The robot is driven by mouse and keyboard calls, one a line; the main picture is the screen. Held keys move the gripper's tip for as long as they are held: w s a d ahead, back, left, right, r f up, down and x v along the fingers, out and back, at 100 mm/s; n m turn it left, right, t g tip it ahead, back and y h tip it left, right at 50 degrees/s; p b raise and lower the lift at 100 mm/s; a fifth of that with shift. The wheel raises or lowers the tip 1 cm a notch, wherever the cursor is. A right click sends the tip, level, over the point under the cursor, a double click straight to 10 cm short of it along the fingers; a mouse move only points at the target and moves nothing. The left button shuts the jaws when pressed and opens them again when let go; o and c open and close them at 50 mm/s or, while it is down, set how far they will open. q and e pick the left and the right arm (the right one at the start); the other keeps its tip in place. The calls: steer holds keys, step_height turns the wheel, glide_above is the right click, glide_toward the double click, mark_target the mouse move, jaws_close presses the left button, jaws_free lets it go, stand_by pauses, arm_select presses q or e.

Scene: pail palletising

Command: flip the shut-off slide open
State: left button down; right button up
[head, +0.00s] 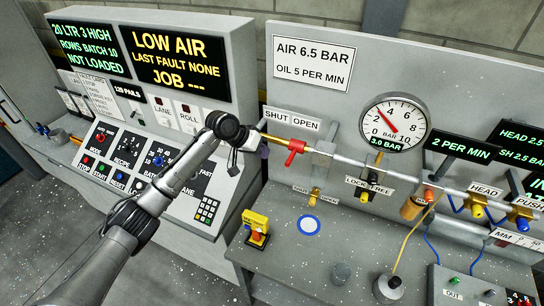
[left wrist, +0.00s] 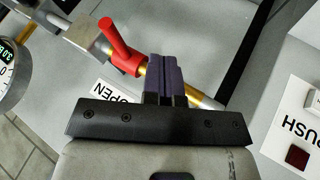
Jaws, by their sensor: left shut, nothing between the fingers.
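The red shut-off slide (head: 296,146) sits on a brass pipe below a SHUT/OPEN label (head: 292,118), nearer the word OPEN. Its handle slants down and to the left in the head view. My left gripper (head: 264,149) is at the pipe, left of the slide. In the left wrist view its purple fingers (left wrist: 162,62) are together and empty, close beside the red slide (left wrist: 122,52). I cannot tell whether they touch it. My right gripper is not in view.
A pressure gauge (head: 394,122) and a grey pipe with several valves extend right. A second, yellow valve (head: 315,196) is lower on the panel. A yellow device (head: 257,228) and a blue ring (head: 309,226) are on the bench. The control console (head: 215,172) stands left.

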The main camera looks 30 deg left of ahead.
arm_select(q)
steer(key=b+v, duration=0.1)
steer(key=v, duration=0.6)
steer(key=shift+d, duration=0.1)
stand_by(0.5)
